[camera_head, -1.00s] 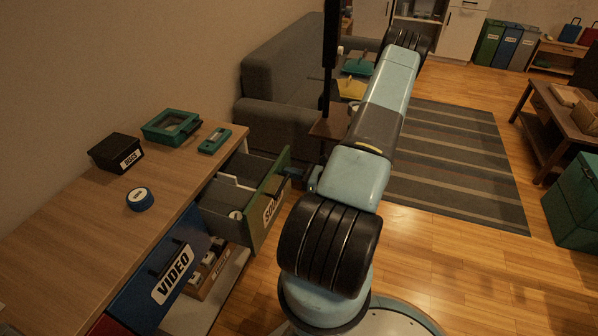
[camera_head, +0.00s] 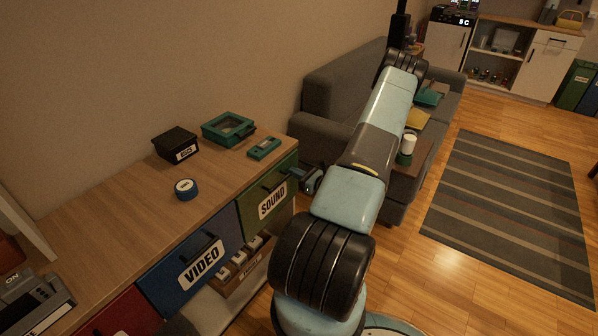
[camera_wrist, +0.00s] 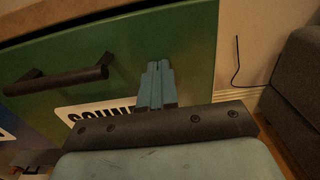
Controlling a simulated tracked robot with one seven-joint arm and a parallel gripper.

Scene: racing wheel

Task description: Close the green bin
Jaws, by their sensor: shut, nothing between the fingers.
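The green bin (camera_head: 283,180) is a drawer with a green front, a dark handle and a white SOUND label. In the head view its front looks flush with the blue VIDEO drawer (camera_head: 197,247), and its inside is hidden. In the wrist view the green front (camera_wrist: 195,50) fills the upper middle, with its black handle (camera_wrist: 62,79) at left. My gripper (camera_wrist: 158,66) is shut and empty, its fingertips at the green front, right of the handle. I cannot tell whether they touch. In the head view my gripper (camera_head: 306,176) is partly hidden beside the drawer's right edge.
The wooden top (camera_head: 110,215) carries a black box (camera_head: 177,144), a green case (camera_head: 228,128), a small green item (camera_head: 264,149) and a blue roll (camera_head: 186,189). A grey sofa (camera_head: 330,100) stands behind my arm. The striped rug (camera_head: 510,205) and floor at right are clear.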

